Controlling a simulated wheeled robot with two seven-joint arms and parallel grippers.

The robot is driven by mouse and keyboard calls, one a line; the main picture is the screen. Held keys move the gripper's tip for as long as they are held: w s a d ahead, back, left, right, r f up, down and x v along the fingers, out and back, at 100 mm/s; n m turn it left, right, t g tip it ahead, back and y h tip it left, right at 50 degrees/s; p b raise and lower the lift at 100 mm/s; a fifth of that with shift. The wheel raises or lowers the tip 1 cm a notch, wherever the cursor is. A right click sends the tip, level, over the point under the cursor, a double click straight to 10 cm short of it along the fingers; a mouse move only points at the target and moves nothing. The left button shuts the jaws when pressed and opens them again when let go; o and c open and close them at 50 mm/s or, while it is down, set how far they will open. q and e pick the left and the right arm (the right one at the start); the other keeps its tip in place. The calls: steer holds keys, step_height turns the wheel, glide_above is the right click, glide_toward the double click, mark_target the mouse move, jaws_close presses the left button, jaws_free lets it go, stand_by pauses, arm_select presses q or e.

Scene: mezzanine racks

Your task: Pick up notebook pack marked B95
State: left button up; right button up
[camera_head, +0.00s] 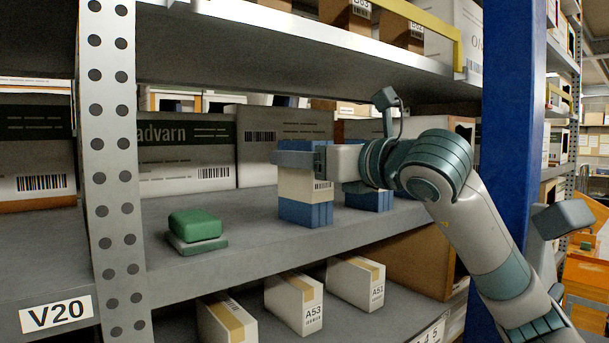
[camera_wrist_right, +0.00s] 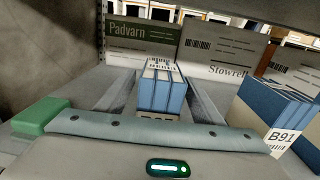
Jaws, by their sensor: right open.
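A blue notebook pack with a pale paper band (camera_head: 296,186) stands upright on the middle shelf (camera_head: 240,262). In the right wrist view the pack (camera_wrist_right: 162,92) stands between the two fingers of my right gripper (camera_wrist_right: 158,82), with a finger on each side. My right gripper (camera_head: 298,158) is open around the upper part of the pack. The pack's front label is mostly hidden by the gripper body, so I cannot read its full code. A second blue pack, marked B91 (camera_wrist_right: 281,112), stands to the right and shows behind the gripper in the head view (camera_head: 368,201).
A green item (camera_head: 195,224) lies on the shelf to the left. Large cartons (camera_head: 186,150) line the back. The shelf above (camera_head: 290,40) hangs over my arm. A perforated post (camera_head: 110,170) stands left and a blue post (camera_head: 512,110) right. White boxes (camera_head: 293,302) fill the shelf below.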

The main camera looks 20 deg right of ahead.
steer(key=shift+c, duration=0.6)
steer(key=c, duration=1.4)
arm_select(q)
steer(key=shift+f, duration=0.1)
arm_select(e)
steer(key=shift+o, duration=0.2)
steer(key=shift+r, duration=0.15)
